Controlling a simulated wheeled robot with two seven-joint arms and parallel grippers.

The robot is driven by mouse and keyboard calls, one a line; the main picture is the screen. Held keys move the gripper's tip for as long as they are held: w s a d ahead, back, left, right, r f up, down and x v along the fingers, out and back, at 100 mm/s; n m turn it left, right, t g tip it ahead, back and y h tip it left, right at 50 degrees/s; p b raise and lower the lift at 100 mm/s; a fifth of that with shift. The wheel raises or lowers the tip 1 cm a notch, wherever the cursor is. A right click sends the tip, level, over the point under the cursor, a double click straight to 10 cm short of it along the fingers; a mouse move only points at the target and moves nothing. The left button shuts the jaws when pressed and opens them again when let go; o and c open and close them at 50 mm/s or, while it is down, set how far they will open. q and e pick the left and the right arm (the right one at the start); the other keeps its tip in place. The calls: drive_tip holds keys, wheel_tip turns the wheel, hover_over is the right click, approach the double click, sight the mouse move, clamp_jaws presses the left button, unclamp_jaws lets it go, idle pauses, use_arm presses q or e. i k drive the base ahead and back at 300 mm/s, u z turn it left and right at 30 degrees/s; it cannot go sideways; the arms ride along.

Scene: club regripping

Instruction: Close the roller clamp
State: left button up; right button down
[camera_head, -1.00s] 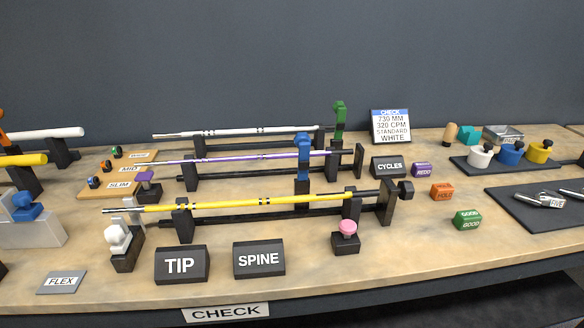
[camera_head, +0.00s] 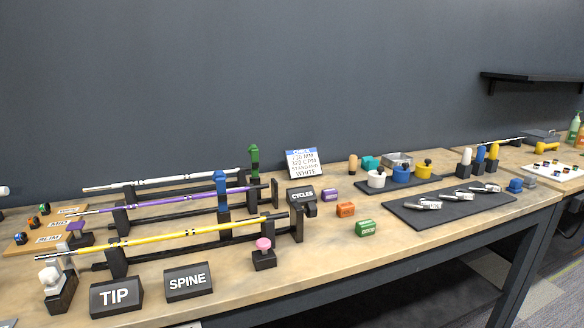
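Three shafts lie on black stands on the bench: a white shaft (camera_head: 160,181), a purple shaft (camera_head: 150,205) and a yellow shaft (camera_head: 190,235). A green upright piece (camera_head: 254,160) stands at the white shaft's right end, and a blue upright piece (camera_head: 221,187) stands by the purple shaft. A black block with a pink knob (camera_head: 264,250) and one with a white knob (camera_head: 55,285) stand near the yellow shaft. I cannot tell which part is the roller clamp or whether it is open. Neither of my grippers is in view.
TIP (camera_head: 116,296) and SPINE (camera_head: 188,281) blocks stand at the front. Purple, orange and green blocks lie mid-bench. A dark mat (camera_head: 420,219) holds metal clips. Coloured pots and upright grips stand behind it. The front right bench is clear.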

sight(219, 178)
drive_tip(key=z, duration=0.45)
drive_tip(key=i, duration=0.8)
drive_tip(key=u, duration=1.5)
